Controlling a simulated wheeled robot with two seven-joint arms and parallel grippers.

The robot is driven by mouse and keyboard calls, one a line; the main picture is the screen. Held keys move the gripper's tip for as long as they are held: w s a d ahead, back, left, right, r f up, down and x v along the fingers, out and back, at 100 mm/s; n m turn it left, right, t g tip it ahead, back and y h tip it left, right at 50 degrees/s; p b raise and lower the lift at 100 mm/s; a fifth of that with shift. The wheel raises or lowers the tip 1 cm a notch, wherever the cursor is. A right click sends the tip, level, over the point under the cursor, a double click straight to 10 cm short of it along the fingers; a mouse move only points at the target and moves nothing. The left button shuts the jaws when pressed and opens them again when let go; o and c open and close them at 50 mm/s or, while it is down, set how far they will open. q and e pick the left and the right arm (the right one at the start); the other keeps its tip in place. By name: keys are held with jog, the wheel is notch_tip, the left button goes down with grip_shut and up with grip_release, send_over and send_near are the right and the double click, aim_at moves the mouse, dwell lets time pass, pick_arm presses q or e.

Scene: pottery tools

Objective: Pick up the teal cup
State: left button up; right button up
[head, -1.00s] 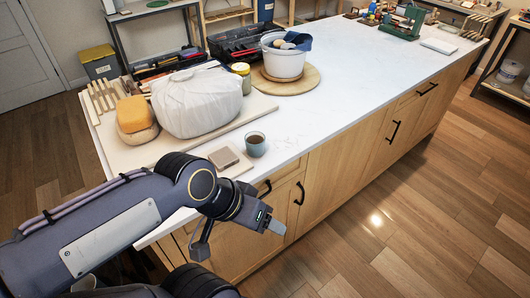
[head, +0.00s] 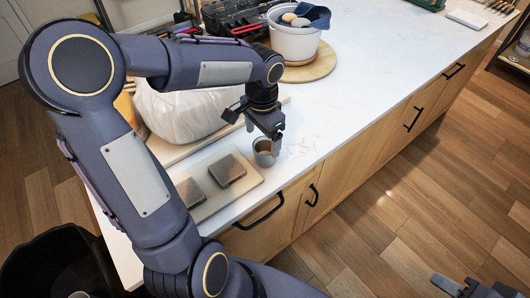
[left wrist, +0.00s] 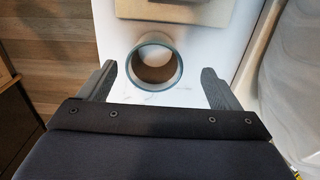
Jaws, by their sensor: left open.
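The teal cup (head: 263,157) stands upright on the white worktop near its front edge, with brown contents showing inside. My left gripper (head: 262,132) is open and points down right at the cup, partly covering it in the head view. In the left wrist view the cup (left wrist: 154,64) shows from above, between the two spread fingers (left wrist: 158,70), with a gap on either side. How far down the fingers reach along the cup is hard to tell. My right gripper (head: 468,287) is partly in view at the bottom right, away from the counter.
A board with two brownish blocks (head: 227,170) lies just left of the cup. A white wrapped bundle (head: 180,115) stands behind, and a white bucket (head: 295,42) on a round wooden board (head: 315,68) further back. The worktop (head: 365,85) to the right is clear.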

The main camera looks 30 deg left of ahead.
aim_at(265, 150)
pick_arm(q)
jog(key=f, duration=0.5)
jog(key=shift+d+f+p, duration=0.3)
jog(key=shift+d+p, duration=0.05)
jog(key=c, duration=1.1)
